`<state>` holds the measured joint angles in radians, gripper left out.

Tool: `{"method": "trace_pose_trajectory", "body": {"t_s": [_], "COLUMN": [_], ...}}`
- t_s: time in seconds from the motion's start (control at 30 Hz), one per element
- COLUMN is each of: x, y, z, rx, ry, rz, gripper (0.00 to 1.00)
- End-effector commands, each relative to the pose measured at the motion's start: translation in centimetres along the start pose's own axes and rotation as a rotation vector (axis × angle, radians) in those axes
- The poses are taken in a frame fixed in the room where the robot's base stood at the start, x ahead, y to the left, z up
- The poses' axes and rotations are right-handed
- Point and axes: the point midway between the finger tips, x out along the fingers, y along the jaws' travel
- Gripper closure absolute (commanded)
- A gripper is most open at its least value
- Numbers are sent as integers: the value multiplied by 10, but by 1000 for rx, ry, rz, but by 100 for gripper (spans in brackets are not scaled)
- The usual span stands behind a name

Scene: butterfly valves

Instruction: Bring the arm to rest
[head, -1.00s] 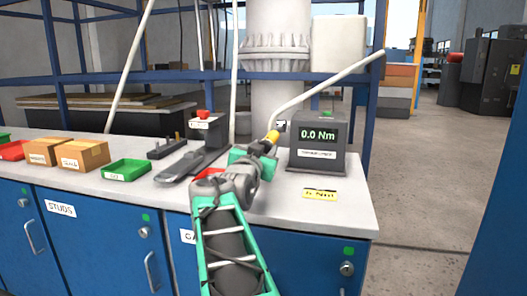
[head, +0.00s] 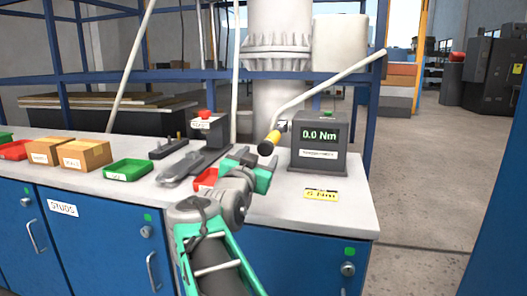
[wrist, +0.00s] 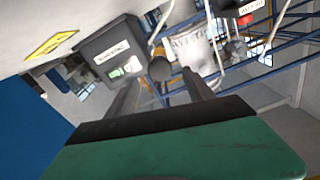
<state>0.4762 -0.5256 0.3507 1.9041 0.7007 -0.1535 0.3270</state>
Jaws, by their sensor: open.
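My arm reaches up from the bottom of the head view, over the workbench. My gripper (head: 258,164) is open and empty, just below a lever's yellow grip (head: 271,138) with a dark round end. In the wrist view my two fingers (wrist: 164,92) stand apart, and the lever's round end (wrist: 160,69) shows beyond them in the gap. The fingers do not close on it. The lever is a long pale bar that slants up to the right past a grey meter box (head: 319,160) reading 0.0 Nm.
On the workbench (head: 275,212) are a red tray (head: 205,179), a dark tool stand (head: 207,132), a green tray (head: 128,170), cardboard boxes (head: 84,155) and a yellow label (head: 321,195). A blue frame and a white flanged pipe (head: 277,45) stand behind. Floor is open at right.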

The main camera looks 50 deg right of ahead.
Motion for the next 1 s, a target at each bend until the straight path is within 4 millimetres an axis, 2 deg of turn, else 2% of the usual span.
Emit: {"method": "trace_pose_trajectory", "body": {"t_s": [0.13,0.53,0.8,1.0], "x": [-15,-15,-13,-12], "y": [0,0,-12,-18], "z": [0,-2,-55,-79], "rx": [-1,-1,-1,-1], "ry": [-1,0,0,-1], "rz": [0,1,1,1], "gripper": [39,39,39,39]}}
